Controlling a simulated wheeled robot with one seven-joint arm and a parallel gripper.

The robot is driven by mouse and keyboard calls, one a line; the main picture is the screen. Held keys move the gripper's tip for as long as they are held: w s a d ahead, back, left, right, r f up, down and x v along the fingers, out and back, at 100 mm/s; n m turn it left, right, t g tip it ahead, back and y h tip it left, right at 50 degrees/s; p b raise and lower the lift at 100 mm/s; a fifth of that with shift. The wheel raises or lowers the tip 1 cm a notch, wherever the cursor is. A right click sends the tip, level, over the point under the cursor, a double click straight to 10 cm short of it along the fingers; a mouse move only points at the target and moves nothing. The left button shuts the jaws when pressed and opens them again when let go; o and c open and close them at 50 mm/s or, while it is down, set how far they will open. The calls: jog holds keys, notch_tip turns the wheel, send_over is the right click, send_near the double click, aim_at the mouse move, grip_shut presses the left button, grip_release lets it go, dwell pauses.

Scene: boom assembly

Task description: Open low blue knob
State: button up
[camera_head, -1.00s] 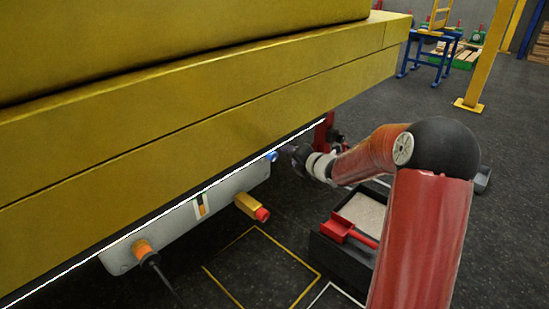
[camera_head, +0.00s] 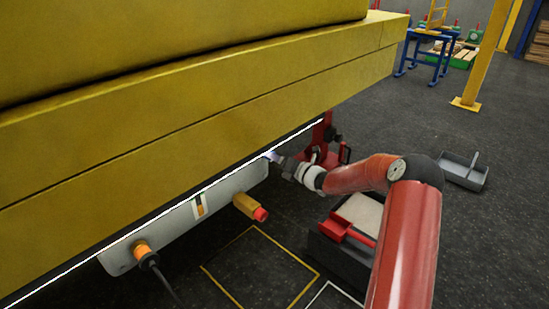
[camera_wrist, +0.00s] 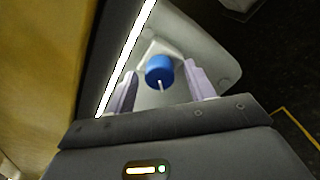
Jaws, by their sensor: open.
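The blue knob (camera_wrist: 159,69) is a short cylinder with a white line on its face. It sits on a light grey panel (camera_wrist: 212,58) in the wrist view. My gripper (camera_wrist: 160,82) is open, with one pale finger on each side of the knob and a gap on both sides. Whether the fingertips reach past its face is hard to tell. In the head view my gripper (camera_head: 276,157) is at the far right end of the grey panel (camera_head: 175,222), under the yellow beam, and hides most of the knob.
The yellow beam (camera_head: 200,125) hangs close above the panel. A yellow fitting with a red end (camera_head: 250,206) and an orange connector with a cable (camera_head: 143,250) stick out from the panel. A dark box with a red scoop (camera_head: 345,232) stands below my arm.

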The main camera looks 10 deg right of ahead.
jog(key=shift+w+a, duration=0.15)
jog(key=shift+c, duration=0.4)
jog(key=c, duration=0.9)
